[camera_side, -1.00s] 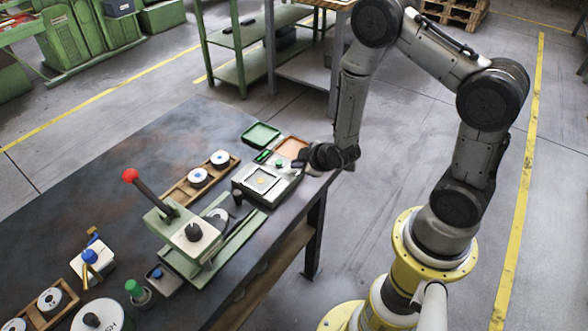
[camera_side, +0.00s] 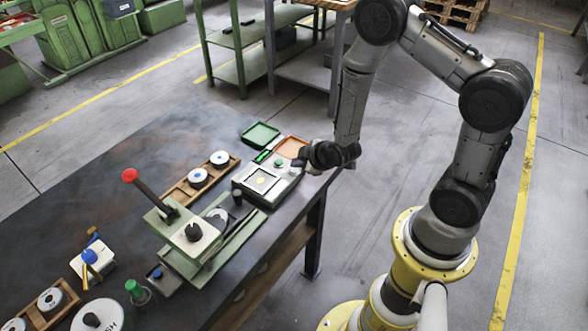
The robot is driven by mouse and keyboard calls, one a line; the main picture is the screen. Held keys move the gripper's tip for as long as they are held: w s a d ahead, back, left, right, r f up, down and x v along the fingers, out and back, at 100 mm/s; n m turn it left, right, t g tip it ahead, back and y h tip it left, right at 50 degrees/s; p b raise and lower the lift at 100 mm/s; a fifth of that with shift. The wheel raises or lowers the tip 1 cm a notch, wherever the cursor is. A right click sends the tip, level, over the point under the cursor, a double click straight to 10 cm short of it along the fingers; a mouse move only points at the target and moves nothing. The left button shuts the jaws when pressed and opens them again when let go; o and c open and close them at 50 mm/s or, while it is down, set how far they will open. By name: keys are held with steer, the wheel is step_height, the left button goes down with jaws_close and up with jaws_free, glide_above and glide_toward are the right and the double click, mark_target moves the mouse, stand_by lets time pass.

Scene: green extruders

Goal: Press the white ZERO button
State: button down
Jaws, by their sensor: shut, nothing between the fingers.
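A pale scale (camera_side: 247,181) with a square plate and a small gold-coloured piece (camera_side: 261,180) on it sits near the right end of the dark table. A small green display (camera_side: 262,156) is lit at its back. A small green button (camera_side: 279,162) shows on its back right part, and a small whitish spot, likely the white ZERO button (camera_side: 293,170), is close to my fingers. My gripper (camera_side: 302,163) is shut and empty, at the scale's right edge. I cannot tell whether it touches the button.
A green tray (camera_side: 260,134) and an orange tray (camera_side: 291,147) lie behind the scale. A green press with a red-knobbed lever (camera_side: 130,176) stands to the left. A wooden rack with white discs (camera_side: 198,178) lies beside the scale.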

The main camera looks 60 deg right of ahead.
steer(key=shift+r, duration=0.25)
steer(key=shift+r, duration=2.55)
